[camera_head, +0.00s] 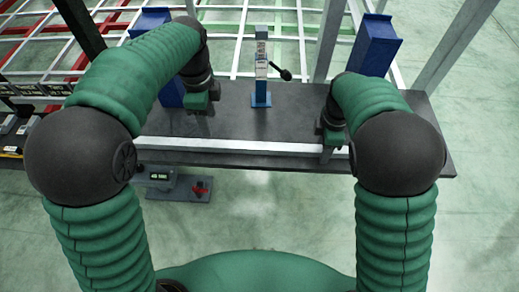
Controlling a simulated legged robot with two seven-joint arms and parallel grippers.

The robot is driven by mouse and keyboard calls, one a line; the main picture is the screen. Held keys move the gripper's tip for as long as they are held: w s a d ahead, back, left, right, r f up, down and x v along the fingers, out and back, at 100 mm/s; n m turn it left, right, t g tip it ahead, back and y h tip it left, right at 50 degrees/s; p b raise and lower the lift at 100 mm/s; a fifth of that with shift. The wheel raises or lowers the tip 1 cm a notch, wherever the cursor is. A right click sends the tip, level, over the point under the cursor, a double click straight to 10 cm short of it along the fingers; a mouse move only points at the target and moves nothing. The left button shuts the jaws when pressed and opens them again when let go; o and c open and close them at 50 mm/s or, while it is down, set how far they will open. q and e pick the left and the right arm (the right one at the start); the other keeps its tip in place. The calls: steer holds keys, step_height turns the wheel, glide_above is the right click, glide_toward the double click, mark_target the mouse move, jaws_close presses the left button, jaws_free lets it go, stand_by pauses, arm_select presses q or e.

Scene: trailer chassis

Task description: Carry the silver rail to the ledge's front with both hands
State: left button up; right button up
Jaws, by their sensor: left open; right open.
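The silver rail (250,146) is a long straight bar lying left to right near the front edge of the dark ledge (410,158). My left gripper (206,131) comes down over the left half of the rail, open, with its fingertips close to the rail. My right gripper (326,156) is open at the rail's right end, its fingers reaching down at the bar. I cannot tell whether either gripper touches the rail. My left forearm hides part of the ledge behind it.
A blue stand (261,99) with a black-knobbed lever (286,75) rises mid-ledge. Blue blocks (376,45) stand behind on either side. A small device with a green display (159,177) sits below the ledge's front edge. Yellow and black items (12,150) lie at far left.

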step_height(320, 180, up, 12)
stand_by(0.3)
steer(key=shift+s+f, duration=0.1)
steer(key=shift+f, duration=0.05)
